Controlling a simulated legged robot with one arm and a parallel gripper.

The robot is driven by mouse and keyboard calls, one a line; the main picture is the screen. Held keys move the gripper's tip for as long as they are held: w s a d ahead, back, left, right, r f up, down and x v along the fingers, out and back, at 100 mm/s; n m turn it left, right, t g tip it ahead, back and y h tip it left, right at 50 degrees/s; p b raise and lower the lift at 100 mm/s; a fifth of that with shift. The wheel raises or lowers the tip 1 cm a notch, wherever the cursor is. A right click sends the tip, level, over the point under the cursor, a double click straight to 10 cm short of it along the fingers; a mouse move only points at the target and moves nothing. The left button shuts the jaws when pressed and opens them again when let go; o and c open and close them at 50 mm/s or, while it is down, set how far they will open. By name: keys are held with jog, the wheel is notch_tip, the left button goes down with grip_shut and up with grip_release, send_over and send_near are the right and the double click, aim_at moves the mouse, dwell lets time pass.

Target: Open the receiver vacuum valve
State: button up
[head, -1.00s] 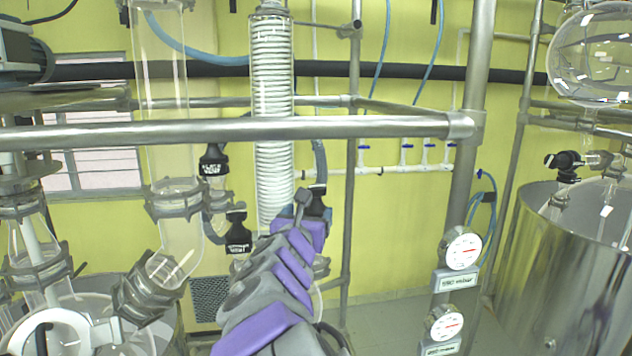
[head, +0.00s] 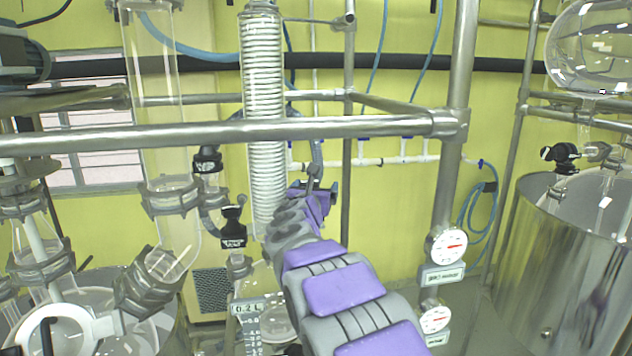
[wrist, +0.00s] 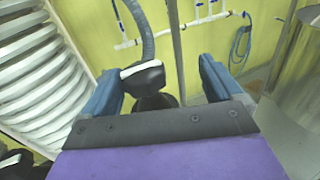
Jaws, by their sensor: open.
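A black valve with a white-topped handle (wrist: 143,76) and a grey hose rising from it stands between my gripper's fingers in the wrist view. I cannot read a label on it, so I cannot tell for sure that it is the receiver vacuum valve. My gripper (wrist: 160,92) is open, with one blue finger on each side of the valve; contact is not clear. In the head view my gripper (head: 315,194) is right of the coiled condenser, and it largely hides this valve. A graduated glass vessel (head: 252,325) shows partly below, behind my arm.
Two other black valves, an upper one (head: 207,160) and a lower one (head: 233,228), are left of my arm. The white coiled condenser (head: 264,110) stands close to my gripper. A horizontal steel rail (head: 340,129) crosses in front. Gauges (head: 446,246) sit on the right post.

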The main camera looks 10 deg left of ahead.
jog(key=shift+w+r, duration=0.2)
jog(key=shift+w, duration=0.25)
jog(key=w+a, duration=0.1)
jog(key=w+a+p, duration=0.1)
jog(key=shift+w+a+f, duration=0.2)
jog(key=shift+a+f, duration=0.05)
jog(key=shift+a, duration=0.05)
jog(key=shift+w+d, duration=0.35)
jog(key=shift+d, duration=0.45)
jog(key=shift+s+r, duration=0.1)
jog(key=shift+s, duration=0.05)
jog(key=shift+c, duration=0.3)
jog(key=shift+a, duration=0.5)
jog(key=c, duration=0.5)
jog(key=shift+d, duration=0.2)
jog(key=c, duration=0.4)
